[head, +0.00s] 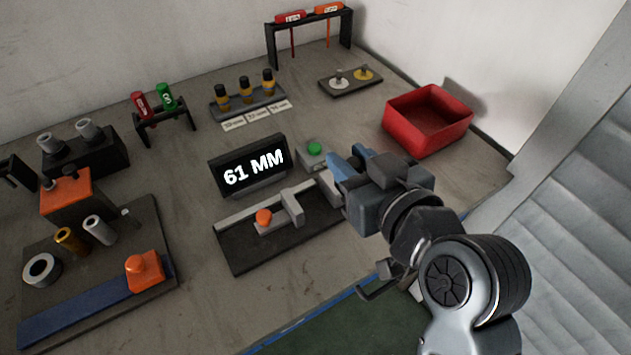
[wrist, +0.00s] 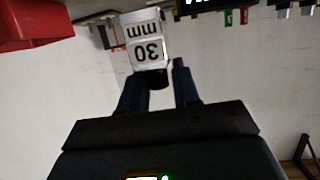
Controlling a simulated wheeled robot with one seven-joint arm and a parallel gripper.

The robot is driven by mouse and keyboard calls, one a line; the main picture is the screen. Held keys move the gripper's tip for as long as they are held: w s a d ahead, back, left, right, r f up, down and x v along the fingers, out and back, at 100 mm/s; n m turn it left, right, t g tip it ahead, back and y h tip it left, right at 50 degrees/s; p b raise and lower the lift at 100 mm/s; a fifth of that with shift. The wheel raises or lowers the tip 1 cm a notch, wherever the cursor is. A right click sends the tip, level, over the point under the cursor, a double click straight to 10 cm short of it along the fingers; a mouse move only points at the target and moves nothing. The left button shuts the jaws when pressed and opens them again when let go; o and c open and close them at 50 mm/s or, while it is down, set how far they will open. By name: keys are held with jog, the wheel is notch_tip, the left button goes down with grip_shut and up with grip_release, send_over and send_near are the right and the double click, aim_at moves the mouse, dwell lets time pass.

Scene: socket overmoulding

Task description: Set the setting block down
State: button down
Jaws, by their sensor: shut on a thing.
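In the head view my gripper (head: 348,162) is right of the display and beside the green button; the block cannot be made out there. The measuring fixture (head: 290,240) is a dark plate with a grey rail, a grey jaw and an orange knob, left of and below my gripper. Whether the block touches anything is unclear.
The display (head: 250,165) reads "61 MM" behind the fixture. A green button (head: 315,149) is close to my gripper. A red bin (head: 428,120) stands at right. A dark board (head: 350,82) with two knobbed discs is behind. Another fixture (head: 150,220) is at left.

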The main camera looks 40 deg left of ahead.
jog(key=shift+s+a+f+p, duration=0.1)
jog(key=shift+s+a+f, duration=0.1)
jog(key=shift+a+f, duration=0.95)
jog(key=shift+s+a+f+p, duration=0.15)
jog(key=shift+a+f, duration=0.7)
jog(key=shift+f, duration=0.5)
jog(key=shift+s+a+f+p, duration=0.1)
jog(key=shift+s+a+f, duration=0.1)
jog(key=shift+a+f, duration=0.95)
jog(key=shift+d+f, duration=0.15)
jog(key=shift+f, duration=0.15)
jog(key=c, duration=0.8)
grip_release()
jog(key=shift+d+r, duration=0.15)
jog(key=shift+r, duration=0.05)
jog(key=b+v, duration=0.1)
jog(key=v, duration=1)
jog(key=shift+s+d, duration=0.25)
jog(key=shift+d, duration=0.05)
